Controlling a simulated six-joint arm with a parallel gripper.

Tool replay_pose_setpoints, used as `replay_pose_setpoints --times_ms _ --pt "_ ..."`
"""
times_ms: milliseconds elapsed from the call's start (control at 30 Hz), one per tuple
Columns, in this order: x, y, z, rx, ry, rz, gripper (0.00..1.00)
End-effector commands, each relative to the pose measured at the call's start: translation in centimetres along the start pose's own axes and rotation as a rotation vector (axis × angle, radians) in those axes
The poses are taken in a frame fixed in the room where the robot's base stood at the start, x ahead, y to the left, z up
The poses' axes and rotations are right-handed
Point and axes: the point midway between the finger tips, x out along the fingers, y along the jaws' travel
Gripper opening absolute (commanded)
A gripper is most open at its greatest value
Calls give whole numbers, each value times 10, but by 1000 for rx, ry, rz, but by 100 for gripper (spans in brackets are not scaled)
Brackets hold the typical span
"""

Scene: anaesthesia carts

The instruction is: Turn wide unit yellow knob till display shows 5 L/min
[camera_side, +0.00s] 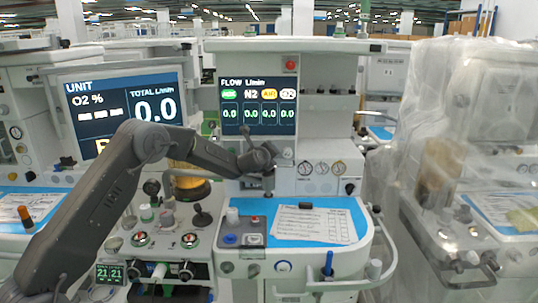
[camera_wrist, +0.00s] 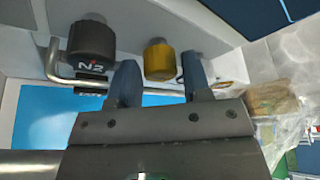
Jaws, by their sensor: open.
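The yellow knob (camera_wrist: 160,60) shows in the wrist view, sticking out from the pale panel. My gripper (camera_wrist: 160,72) is open, with one dark finger on each side of the yellow knob in that view. I cannot tell whether either finger touches it. In the side view my gripper (camera_side: 267,182) is at the front of the middle unit, and the yellow knob cannot be made out there. The FLOW L/min display (camera_side: 258,102) on that unit has several columns, each reading 0.0, one with a yellow label.
A black knob (camera_wrist: 91,38) with a white N2-like label is left of the yellow one, near a metal rail (camera_wrist: 58,75). A blue worktop (camera_side: 262,208) with a paper sheet (camera_side: 314,224) lies below. A plastic-wrapped cart (camera_side: 468,130) stands right; another display (camera_side: 122,102) reads 0.0.

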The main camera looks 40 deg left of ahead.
Motion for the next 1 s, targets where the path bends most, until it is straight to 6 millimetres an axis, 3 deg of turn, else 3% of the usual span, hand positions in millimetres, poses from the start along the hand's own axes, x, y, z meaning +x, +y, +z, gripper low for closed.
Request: replay_pose_setpoints --times_ms 467,833,1000 --pt "12 0 0 1 1 0 44" --pt "11 0 0 1 1 -1 10" --pt "11 0 0 -25 -1 -11 10"
